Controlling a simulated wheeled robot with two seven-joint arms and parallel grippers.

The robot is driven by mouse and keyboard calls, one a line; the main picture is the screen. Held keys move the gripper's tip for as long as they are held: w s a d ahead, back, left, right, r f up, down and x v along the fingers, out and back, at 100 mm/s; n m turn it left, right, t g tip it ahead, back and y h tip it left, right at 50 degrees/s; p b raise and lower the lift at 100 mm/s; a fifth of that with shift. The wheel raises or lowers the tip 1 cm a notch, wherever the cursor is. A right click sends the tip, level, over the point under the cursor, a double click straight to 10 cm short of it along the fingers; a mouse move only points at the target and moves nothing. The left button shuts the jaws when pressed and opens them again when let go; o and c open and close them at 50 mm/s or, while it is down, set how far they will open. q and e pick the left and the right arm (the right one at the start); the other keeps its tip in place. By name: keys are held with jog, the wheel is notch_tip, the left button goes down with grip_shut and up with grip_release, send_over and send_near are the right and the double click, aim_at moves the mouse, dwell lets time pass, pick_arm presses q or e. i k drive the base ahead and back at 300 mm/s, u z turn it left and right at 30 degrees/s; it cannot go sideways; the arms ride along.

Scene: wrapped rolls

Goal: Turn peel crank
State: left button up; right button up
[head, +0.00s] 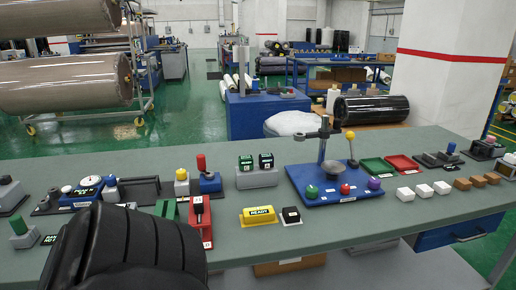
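No label that I can read names the peel crank. A blue-based fixture (335,196) stands right of centre on the workbench. It has a grey post with a cross arm (322,135), a lever with a yellow knob (350,135), and green (312,191), red (345,188) and purple (374,184) balls along its front. A red upright handle (201,162) rises from a small blue block (210,183) left of centre. A black ribbed part, probably my arm, fills the lower left and hides some of the bench. No gripper fingers show.
The grey-green bench (240,233) is crowded along its middle. A yellow READY block (259,215) and a black block (290,215) lie at the front. Green (377,168) and red (402,164) trays and white blocks (423,190) are to the right. Bare bench shows near the front right.

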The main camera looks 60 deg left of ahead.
aim_at(201, 162)
jog(key=i, duration=0.7)
jog(key=u, duration=3.5)
